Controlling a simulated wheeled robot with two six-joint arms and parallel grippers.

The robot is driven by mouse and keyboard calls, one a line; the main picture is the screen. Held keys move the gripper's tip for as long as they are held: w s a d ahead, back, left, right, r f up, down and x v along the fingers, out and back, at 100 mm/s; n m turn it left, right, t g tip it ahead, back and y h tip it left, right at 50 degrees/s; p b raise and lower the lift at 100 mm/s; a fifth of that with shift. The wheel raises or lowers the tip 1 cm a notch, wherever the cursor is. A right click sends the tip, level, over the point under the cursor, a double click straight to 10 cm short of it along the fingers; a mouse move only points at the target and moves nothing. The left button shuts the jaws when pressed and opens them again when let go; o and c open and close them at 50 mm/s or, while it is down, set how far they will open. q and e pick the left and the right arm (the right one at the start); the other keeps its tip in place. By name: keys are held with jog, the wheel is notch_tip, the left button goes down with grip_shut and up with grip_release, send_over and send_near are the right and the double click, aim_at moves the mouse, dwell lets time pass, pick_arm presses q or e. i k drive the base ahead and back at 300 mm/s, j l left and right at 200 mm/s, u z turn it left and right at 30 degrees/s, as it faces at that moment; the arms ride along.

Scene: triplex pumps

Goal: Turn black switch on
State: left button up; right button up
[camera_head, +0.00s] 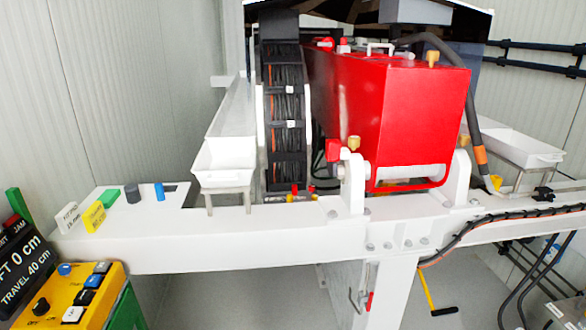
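A yellow control box (67,299) stands at the bottom left, partly cut off by the frame edge. A round black switch knob (41,306) sits on its top face, with small lettering near it that looks like OFF. Its turned position cannot be told. Neither my left nor my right gripper is in view.
A black sign (27,268) reading TRAVEL 40 cm stands behind the box. A long white beam (180,250) crosses behind it, with small coloured blocks on its left end. A red pump block (395,115) stands centre right. Grey floor shows below the beam.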

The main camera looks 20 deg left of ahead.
aim_at(42, 306)
jog(key=u, duration=2.25)
jog(key=j+z, duration=0.35)
jog(key=k+j+z, duration=0.1)
jog(key=z, duration=0.25)
